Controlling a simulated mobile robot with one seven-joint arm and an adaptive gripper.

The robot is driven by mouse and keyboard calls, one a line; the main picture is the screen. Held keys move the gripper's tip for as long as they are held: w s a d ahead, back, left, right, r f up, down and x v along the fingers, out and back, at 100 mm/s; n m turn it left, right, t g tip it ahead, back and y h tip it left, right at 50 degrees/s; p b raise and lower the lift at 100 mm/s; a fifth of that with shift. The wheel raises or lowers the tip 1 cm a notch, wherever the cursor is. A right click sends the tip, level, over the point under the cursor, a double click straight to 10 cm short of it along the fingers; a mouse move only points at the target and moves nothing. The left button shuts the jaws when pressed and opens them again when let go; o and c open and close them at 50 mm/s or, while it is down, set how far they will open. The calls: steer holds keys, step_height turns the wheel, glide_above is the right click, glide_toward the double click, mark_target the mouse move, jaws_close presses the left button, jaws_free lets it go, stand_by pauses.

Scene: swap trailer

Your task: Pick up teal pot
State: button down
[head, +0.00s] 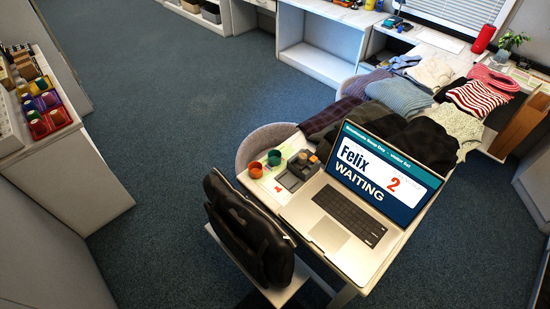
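A small teal pot (274,158) stands at the far left corner of the white table (328,235). An orange-red pot (255,170) stands close to its left and nearer to me. A dark grey device (297,171) sits just to the right of the teal pot. I cannot tell whether the teal pot holds anything. My gripper is not in view.
An open laptop (352,215) covers much of the table. A black padded object (250,232) stands at its left edge. Piled clothes (402,96) lie behind. A grey rounded chair (262,141) is near the pots. Carpet (175,165) is clear at left.

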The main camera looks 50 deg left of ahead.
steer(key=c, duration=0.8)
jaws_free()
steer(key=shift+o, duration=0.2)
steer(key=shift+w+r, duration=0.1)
